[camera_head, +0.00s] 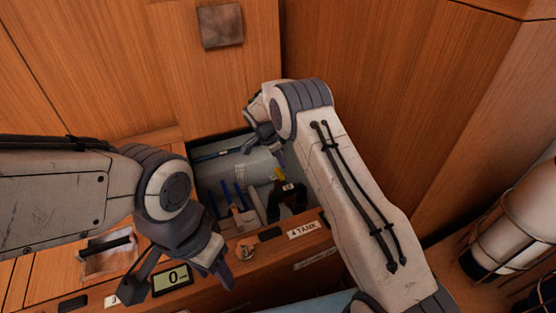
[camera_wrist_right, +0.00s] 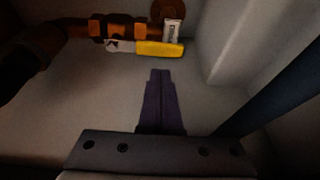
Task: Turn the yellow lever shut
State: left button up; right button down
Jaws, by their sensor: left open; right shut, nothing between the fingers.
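The yellow lever (camera_wrist_right: 160,49) lies across the picture in the right wrist view, along a copper-brown pipe with a fitting (camera_wrist_right: 110,27). In the head view the lever (camera_head: 279,174) is a small yellow piece inside the open recess. My right gripper (camera_wrist_right: 161,75) is shut and empty, its fingertips just below the lever in the picture; I cannot tell whether they touch it. My left gripper (camera_head: 226,278) is open and empty over the counter front, away from the lever.
The recess holds a grey cylinder (camera_head: 250,168), blue-handled parts (camera_head: 235,192) and dark pipework (camera_head: 287,201). Its front edge carries a "4 TANK" label (camera_head: 304,230). A display reading 0 (camera_head: 172,281) is beside my left gripper. Caged white cylinders (camera_head: 530,215) stand at right.

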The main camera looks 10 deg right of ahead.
pick_arm(q)
jog(key=shift+f+b, duration=0.55)
jog(key=shift+f, duration=0.35)
pick_arm(e)
jog(key=x, duration=0.3)
pick_arm(q)
jog(key=shift+r, duration=0.1)
pick_arm(e)
jog(key=shift+a+r, duration=0.1)
pick_arm(q)
jog(key=shift+r+p, duration=0.25)
jog(key=shift+p, duration=0.15)
pick_arm(e)
jog(key=shift+a+n, duration=0.1)
jog(key=shift+n, duration=0.2)
